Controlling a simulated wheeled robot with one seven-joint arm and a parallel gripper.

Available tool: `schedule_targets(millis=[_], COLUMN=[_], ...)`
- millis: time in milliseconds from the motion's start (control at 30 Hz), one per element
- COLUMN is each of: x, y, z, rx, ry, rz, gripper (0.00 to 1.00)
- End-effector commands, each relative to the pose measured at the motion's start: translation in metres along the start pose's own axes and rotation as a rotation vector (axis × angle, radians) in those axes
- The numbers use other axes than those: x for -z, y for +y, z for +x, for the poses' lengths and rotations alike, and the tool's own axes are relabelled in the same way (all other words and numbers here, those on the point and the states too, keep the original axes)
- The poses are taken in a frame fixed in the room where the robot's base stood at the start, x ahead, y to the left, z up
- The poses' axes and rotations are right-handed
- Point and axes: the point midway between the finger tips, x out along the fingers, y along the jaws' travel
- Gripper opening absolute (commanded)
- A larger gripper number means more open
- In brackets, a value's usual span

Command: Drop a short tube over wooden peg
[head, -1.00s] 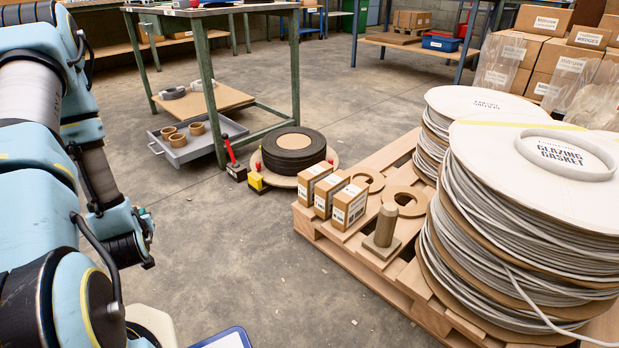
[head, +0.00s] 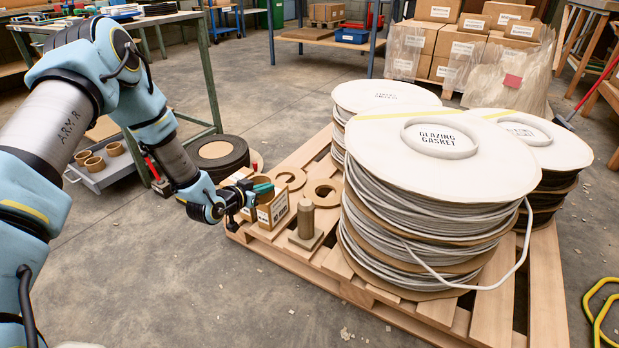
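The wooden peg (head: 306,218) stands upright and bare on a square base on the pallet, left of the big gasket reels. My gripper (head: 256,198) reaches in from the left and is over or in front of the small cartons, left of the peg and apart from it. A teal fingertip shows against brown. I cannot tell whether that brown is a tube between the fingers or a carton behind them. Short brown tubes (head: 94,163) stand in a grey tray (head: 112,174) on the floor at the left, also apart from my gripper.
Cartons (head: 273,212) and flat cardboard rings (head: 323,192) lie on the pallet (head: 345,287) close to the peg. Tall reels of glazing gasket (head: 410,215) stand right behind and beside it. A dark coil (head: 220,155) lies beyond the cartons.

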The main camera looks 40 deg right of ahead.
Motion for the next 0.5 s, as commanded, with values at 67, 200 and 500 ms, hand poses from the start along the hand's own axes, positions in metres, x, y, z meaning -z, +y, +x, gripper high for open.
schedule_targets(millis=[67, 200, 500], x=[0.018, 0.034, 0.042], y=[0.034, 0.08, 0.115], z=[0.018, 0.039, 0.054], rx=[-0.086, -0.204, -0.29], ry=[0.003, 0.003, 0.002], rz=[0.037, 0.085, 0.12], gripper=[0.0, 0.0, 0.0])
